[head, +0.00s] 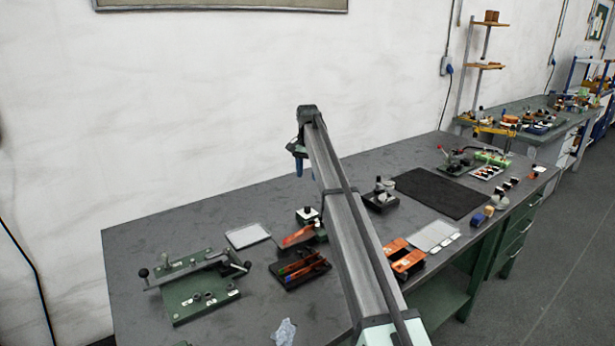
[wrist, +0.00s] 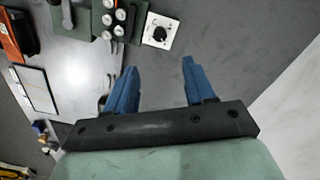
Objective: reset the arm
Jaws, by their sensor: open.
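My gripper (head: 299,165) hangs at the far end of my raised arm in the head view, above the back part of the grey workbench (head: 150,235). Its blue fingers point down. In the wrist view my gripper (wrist: 158,85) shows two blue fingers spread apart with nothing between them. Bare bench top and some blurred gear lie beyond the fingertips. My arm link crosses the middle of the head view and hides part of the bench behind it.
A green lever fixture (head: 200,293) stands at the bench's left. A black tray with orange-handled tools (head: 300,268) lies left of my arm. Orange bins (head: 404,258), a black mat (head: 440,192) and small devices stand to the right. A white wall rises behind.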

